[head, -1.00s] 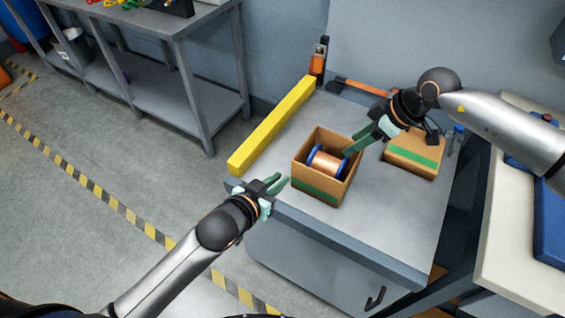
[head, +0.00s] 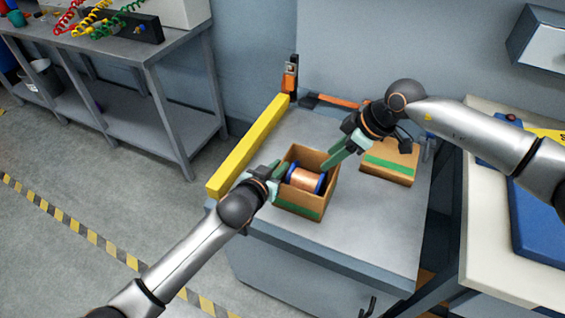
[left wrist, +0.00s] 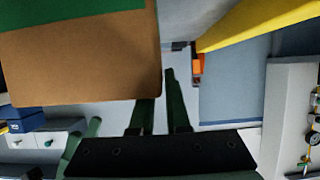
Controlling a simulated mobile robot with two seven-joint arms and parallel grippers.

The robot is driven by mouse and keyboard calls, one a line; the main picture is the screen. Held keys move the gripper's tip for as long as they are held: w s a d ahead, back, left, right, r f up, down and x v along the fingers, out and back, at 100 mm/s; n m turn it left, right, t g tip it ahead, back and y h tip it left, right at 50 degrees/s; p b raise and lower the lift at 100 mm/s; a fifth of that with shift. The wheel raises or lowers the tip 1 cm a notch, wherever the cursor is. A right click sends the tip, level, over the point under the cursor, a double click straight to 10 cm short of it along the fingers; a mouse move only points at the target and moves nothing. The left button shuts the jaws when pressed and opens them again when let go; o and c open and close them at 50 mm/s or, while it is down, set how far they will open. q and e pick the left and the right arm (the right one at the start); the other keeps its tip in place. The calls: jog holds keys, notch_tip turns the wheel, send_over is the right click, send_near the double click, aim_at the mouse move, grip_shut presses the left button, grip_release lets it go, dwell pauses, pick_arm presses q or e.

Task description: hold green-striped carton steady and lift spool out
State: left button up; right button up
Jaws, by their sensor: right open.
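The green-striped carton (head: 299,210) stands open-topped on the grey cabinet top. A spool (head: 306,179) with copper-coloured winding and blue flanges lies inside it. My left gripper (head: 271,172) is at the carton's left side, its fingers apart. In the left wrist view the carton (left wrist: 80,65) fills the upper left and hides part of one finger; contact cannot be told. My right gripper (head: 335,154) is open above the carton's right rim, near the spool's right flange. Its fingers hold nothing.
A second carton with a green stripe (head: 388,166) stands behind to the right. A yellow bar (head: 248,148) runs along the cabinet's left edge. An orange-handled tool (head: 330,102) lies at the back. The front right of the cabinet top (head: 375,225) is clear.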

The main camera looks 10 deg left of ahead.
pick_arm(q)
jog(key=shift+x, duration=1.35)
grip_shut()
pick_arm(e)
jog(key=shift+o, duration=0.2)
